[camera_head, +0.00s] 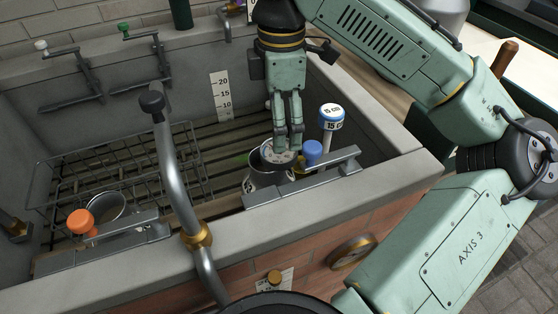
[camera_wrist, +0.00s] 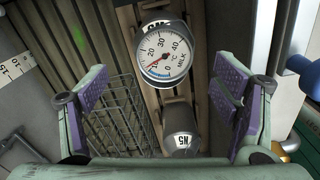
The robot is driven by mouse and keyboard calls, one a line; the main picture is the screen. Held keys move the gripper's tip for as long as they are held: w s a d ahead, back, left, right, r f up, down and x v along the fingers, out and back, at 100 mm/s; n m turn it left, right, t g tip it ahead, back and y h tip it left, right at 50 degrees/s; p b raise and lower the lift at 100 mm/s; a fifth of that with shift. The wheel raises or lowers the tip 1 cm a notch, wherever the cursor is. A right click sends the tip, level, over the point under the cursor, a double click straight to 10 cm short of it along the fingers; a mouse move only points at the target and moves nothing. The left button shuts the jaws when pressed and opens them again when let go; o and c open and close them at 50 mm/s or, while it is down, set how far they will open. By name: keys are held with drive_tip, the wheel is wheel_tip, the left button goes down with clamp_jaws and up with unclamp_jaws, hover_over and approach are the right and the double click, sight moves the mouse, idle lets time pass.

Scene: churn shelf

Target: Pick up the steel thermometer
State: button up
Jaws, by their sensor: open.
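The steel thermometer has a round white dial with a red needle. In the head view its dial (camera_head: 279,157) shows just below my gripper (camera_head: 288,146), partly covered by the fingertips. In the wrist view the thermometer (camera_wrist: 165,52) faces the camera, above the middle of the picture, with its scale readable. My gripper (camera_wrist: 170,108) is open, its purple-padded fingers far apart to the left and right of centre. Nothing is between the pads that I can see held. The thermometer's stem is hidden.
A grey metal cylinder (camera_wrist: 181,125) lies below the dial in the wrist view. A blue-and-white capped post (camera_head: 332,117) and a blue knob (camera_head: 312,152) stand close right of my gripper. A wire rack (camera_head: 130,170) and orange knob (camera_head: 80,221) are left, inside the trough walls.

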drive_tip(key=f, duration=0.7)
drive_tip(key=shift+s+d+f, duration=0.15)
drive_tip(key=shift+s+f, duration=0.15)
drive_tip(key=c, duration=1.4)
drive_tip(key=shift+o, duration=0.2)
drive_tip(key=shift+r, duration=0.15)
